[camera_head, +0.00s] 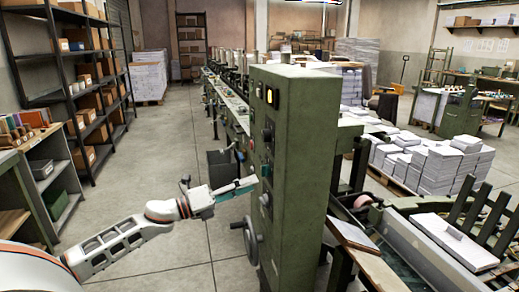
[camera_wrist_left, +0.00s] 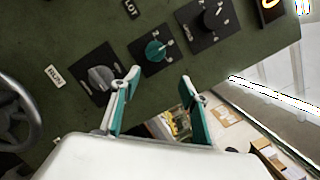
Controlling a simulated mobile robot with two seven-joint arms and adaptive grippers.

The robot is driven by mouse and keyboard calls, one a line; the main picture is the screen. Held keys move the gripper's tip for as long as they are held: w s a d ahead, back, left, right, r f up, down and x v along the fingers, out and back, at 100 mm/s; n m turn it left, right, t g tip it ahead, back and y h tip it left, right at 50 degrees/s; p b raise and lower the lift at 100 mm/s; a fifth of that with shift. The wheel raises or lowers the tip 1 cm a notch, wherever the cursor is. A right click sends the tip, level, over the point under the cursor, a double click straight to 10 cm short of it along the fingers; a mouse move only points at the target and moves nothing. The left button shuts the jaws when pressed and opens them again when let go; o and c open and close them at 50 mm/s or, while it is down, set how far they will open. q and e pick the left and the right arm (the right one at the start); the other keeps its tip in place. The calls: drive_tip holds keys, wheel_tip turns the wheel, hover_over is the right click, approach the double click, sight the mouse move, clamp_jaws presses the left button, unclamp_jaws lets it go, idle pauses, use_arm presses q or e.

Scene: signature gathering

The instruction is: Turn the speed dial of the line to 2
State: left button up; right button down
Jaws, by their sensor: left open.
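A tall green machine cabinet (camera_head: 300,150) carries controls on its left face. In the left wrist view this panel (camera_wrist_left: 60,40) shows a grey knob (camera_wrist_left: 100,77), a teal knob (camera_wrist_left: 155,50) and a black knob (camera_wrist_left: 212,18), each on a dark plate. Marks around the knobs are too small to read, so I cannot tell which is the speed dial. My left gripper (camera_head: 248,185) is at the panel's lower half. In the wrist view its teal fingers (camera_wrist_left: 160,80) are apart and empty, just below the teal and grey knobs. My right gripper is not in view.
A handwheel (camera_head: 251,240) sticks out low on the cabinet; it also shows in the wrist view (camera_wrist_left: 18,110). The machine line (camera_head: 228,95) runs back behind the cabinet. Shelves (camera_head: 85,85) stand at left. Paper stacks (camera_head: 430,160) lie at right. The aisle floor (camera_head: 165,140) is clear.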

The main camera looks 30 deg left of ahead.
sight(263, 137)
use_arm(q)
drive_tip(key=a+r+m+g+h+b, duration=0.25)
drive_tip(key=a+r+m, duration=0.25)
drive_tip(key=r+m, duration=0.75)
drive_tip(key=shift+n+y, duration=0.35)
drive_tip(key=shift+y, duration=0.1)
drive_tip(key=shift+r+p+x, duration=0.2)
drive_tip(key=shift+p+x, duration=0.05)
drive_tip(key=shift+x, duration=1.4)
drive_tip(key=shift+r+p+x, duration=0.2)
drive_tip(key=shift+r+x, duration=0.05)
drive_tip(key=shift+x, duration=1.4)
drive_tip(key=shift+w+d+f, duration=0.15)
drive_tip(key=shift+w+d, duration=0.25)
drive_tip(key=shift+w, duration=0.3)
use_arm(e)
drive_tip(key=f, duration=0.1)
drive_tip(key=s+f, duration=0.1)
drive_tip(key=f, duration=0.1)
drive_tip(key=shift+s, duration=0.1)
use_arm(q)
drive_tip(key=c, duration=1.1)
